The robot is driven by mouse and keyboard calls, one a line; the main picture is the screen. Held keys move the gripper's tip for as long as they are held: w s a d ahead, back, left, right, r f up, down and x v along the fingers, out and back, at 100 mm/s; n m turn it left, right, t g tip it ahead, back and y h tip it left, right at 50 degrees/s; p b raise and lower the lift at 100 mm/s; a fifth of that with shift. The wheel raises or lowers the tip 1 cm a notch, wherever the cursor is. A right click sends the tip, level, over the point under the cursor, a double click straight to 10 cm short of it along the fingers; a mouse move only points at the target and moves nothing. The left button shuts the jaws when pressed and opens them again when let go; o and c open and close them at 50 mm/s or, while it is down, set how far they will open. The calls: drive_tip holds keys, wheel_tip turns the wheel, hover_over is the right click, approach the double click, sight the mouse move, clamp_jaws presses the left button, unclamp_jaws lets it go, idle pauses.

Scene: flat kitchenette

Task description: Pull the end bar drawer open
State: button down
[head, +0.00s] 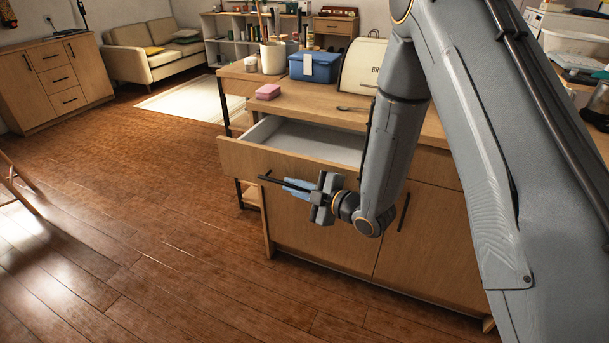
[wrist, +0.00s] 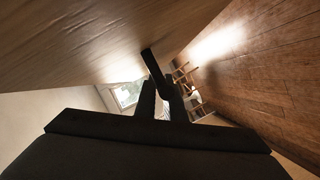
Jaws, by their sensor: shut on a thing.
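The end bar drawer (head: 262,160) is in the upper left of the wooden bar unit in the head view. It stands well out from the unit, and its pale inside looks empty where it shows. Its dark bar handle (head: 285,184) runs along the front. My gripper (head: 300,188) is at the drawer front, shut on the handle. In the wrist view my dark gripper fingers (wrist: 158,95) are close together, with the drawer's wooden front (wrist: 90,45) above them. My arm hides the right part of the drawer.
On the counter (head: 320,108) are a pink block (head: 268,92), a blue box (head: 314,68), a bread bin (head: 361,66), a utensil crock (head: 273,57) and a spoon (head: 353,109). Cupboard doors (head: 325,235) are below the drawer. The wooden floor (head: 130,220) to the left is largely clear.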

drive_tip(key=shift+s+a, duration=0.3)
drive_tip(key=shift+s, duration=0.55)
drive_tip(key=shift+s+a, duration=0.35)
drive_tip(key=shift+s, duration=0.55)
drive_tip(key=shift+s+a, duration=0.3)
drive_tip(key=shift+s, duration=0.55)
drive_tip(key=c, duration=1.8)
unclamp_jaws()
drive_tip(key=shift+c, duration=0.2)
drive_tip(key=v, duration=0.7)
drive_tip(key=shift+s+d+b, duration=0.2)
drive_tip(key=shift+d+b, duration=0.1)
drive_tip(key=shift+r, duration=0.15)
